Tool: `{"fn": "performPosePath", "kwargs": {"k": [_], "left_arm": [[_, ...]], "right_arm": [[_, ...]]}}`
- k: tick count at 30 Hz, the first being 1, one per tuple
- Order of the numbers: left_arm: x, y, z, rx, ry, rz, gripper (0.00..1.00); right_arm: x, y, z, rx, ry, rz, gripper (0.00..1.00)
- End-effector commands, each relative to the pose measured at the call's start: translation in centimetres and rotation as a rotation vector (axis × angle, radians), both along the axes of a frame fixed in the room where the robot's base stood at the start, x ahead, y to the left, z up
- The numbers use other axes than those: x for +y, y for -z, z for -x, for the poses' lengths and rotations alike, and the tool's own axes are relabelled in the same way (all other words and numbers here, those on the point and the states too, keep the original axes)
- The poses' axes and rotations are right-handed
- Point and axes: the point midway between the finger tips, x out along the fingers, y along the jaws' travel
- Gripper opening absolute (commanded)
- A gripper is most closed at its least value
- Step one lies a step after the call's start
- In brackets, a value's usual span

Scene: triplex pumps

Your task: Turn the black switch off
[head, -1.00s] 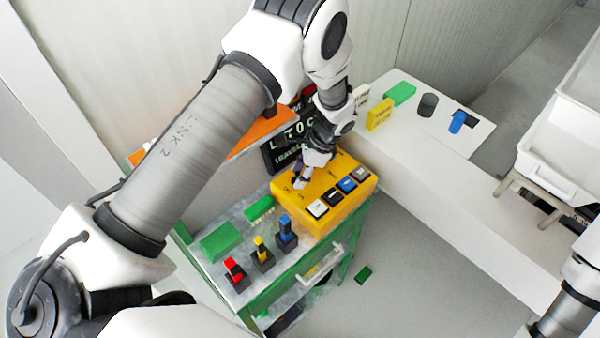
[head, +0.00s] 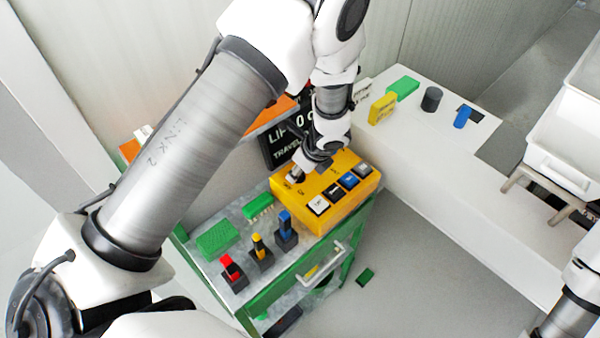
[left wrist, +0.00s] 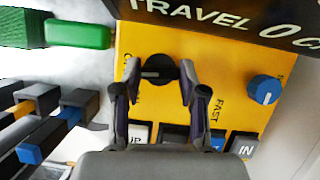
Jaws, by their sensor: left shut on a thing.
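The black switch (left wrist: 160,72) is a round knob with a pale line on the yellow control box (left wrist: 215,65). In the left wrist view its line lies nearly level, pointing left. My left gripper (left wrist: 160,84) is shut on the switch, one finger on each side. In the head view my left gripper (head: 296,175) is at the left part of the yellow box (head: 290,212) and hides most of the switch. Lettering beside the switch is partly covered by the fingers. Only my right arm shows at the lower right of the head view, not its gripper.
A blue knob (left wrist: 264,90) sits right of the black switch. Push buttons (head: 335,192) line the box's front. Red, yellow and blue levers (head: 259,247) stand left of it. A dark display panel (head: 283,150) stands behind. The floor at right is mostly clear.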

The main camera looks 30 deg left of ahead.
Motion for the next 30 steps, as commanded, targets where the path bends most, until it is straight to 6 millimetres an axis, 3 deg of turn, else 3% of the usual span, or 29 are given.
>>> {"fn": "performPosePath", "kwargs": {"k": [7, 23, 24, 25, 30], "left_arm": [[0.02, 0.15, 0.07, 0.001, 0.098, 0.000, 0.07], [0.02, -0.04, 0.02, -0.001, 0.129, 0.000, 0.07], [0.02, -0.04, 0.02, -0.001, 0.129, 0.000, 0.48], [0.02, -0.04, 0.02, -0.001, 0.129, 0.000, 0.52], [0.03, -0.03, 0.03, 0.000, 0.128, 0.000, 0.52]], "right_arm": [[0.00, 1.19, 0.00, 0.000, 0.000, 0.000, 0.00], [0.00, 1.32, 0.00, 0.000, 0.000, 0.000, 0.00], [0.00, 1.32, 0.00, 0.000, 0.000, 0.000, 0.00], [0.00, 1.32, 0.00, 0.000, 0.000, 0.000, 0.00], [0.00, 1.33, 0.00, 0.000, 0.000, 0.000, 0.00]]}}
